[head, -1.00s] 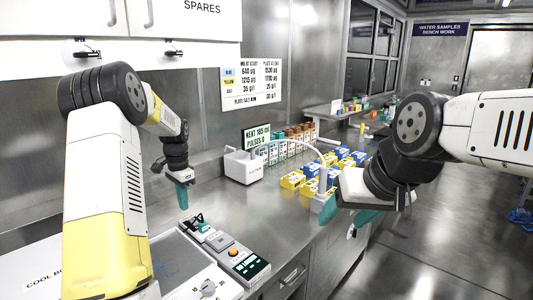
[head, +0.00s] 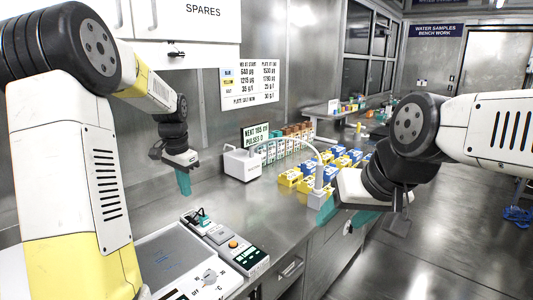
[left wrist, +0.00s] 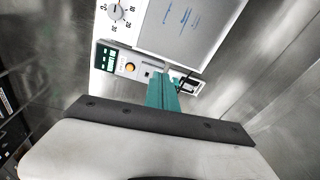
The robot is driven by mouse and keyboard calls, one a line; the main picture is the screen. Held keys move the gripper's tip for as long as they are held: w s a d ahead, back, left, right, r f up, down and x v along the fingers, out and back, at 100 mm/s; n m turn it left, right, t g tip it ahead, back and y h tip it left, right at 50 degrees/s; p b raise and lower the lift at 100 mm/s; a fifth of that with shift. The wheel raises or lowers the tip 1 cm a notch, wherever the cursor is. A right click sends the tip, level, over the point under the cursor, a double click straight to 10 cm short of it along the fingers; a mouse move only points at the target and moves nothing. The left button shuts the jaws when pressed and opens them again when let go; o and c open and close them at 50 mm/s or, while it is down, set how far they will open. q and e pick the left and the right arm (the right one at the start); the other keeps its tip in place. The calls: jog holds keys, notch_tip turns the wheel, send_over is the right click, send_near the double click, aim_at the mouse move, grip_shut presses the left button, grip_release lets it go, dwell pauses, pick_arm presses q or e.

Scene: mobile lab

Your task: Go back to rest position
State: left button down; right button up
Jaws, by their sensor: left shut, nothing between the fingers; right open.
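My left gripper (head: 184,183) hangs over the steel bench in the head view, its teal fingers shut and empty, pointing down. In the left wrist view the closed teal fingers (left wrist: 162,95) show in front of the control box. My right gripper (head: 358,217) is at the bench's front edge on the right; its teal fingers are open and partly hidden behind its own wrist.
A grey control box (head: 228,243) and a dial device with a flat plate (head: 180,262) stand at the front left. A white dispenser (head: 242,164) with a curved tube stands behind. Blue and yellow boxes (head: 290,178) sit right of it. Cabinets (head: 190,25) hang above the left arm.

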pick_arm(q)
jog(key=s+d+r+n+t, duration=0.25)
jog(key=s+d+r, duration=0.25)
jog(key=s+r, duration=0.5)
jog(key=s+d+f+n+t+h, duration=0.1)
jog(key=s+d, duration=0.1)
jog(key=s, duration=0.6)
jog(key=s+d+f+n+t+h, duration=0.1)
jog(key=s+d+n, duration=0.1)
jog(key=s, duration=0.6)
jog(key=shift+d, duration=0.5)
jog(key=shift+n, duration=0.25)
